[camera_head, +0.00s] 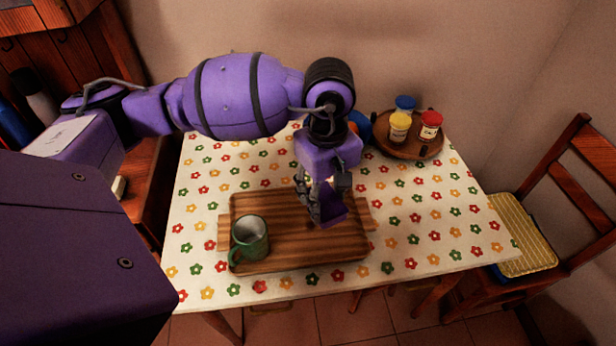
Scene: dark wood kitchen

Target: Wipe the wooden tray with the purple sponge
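The wooden tray (290,255) lies on the flowered table, its handles pointing left and right. A green mug (250,240) stands upright on the tray's left part. My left gripper (326,212) points down over the right part of the tray. It is shut on the purple sponge (333,207), which is partly hidden by the fingers. The sponge is at or just above the tray surface; I cannot tell whether it touches. My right gripper is not in view.
A round wooden tray (413,149) at the back right holds jars with blue, yellow and red lids. A wooden chair (585,190) with a yellow seat stands at the right. The table's right side (430,220) is clear.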

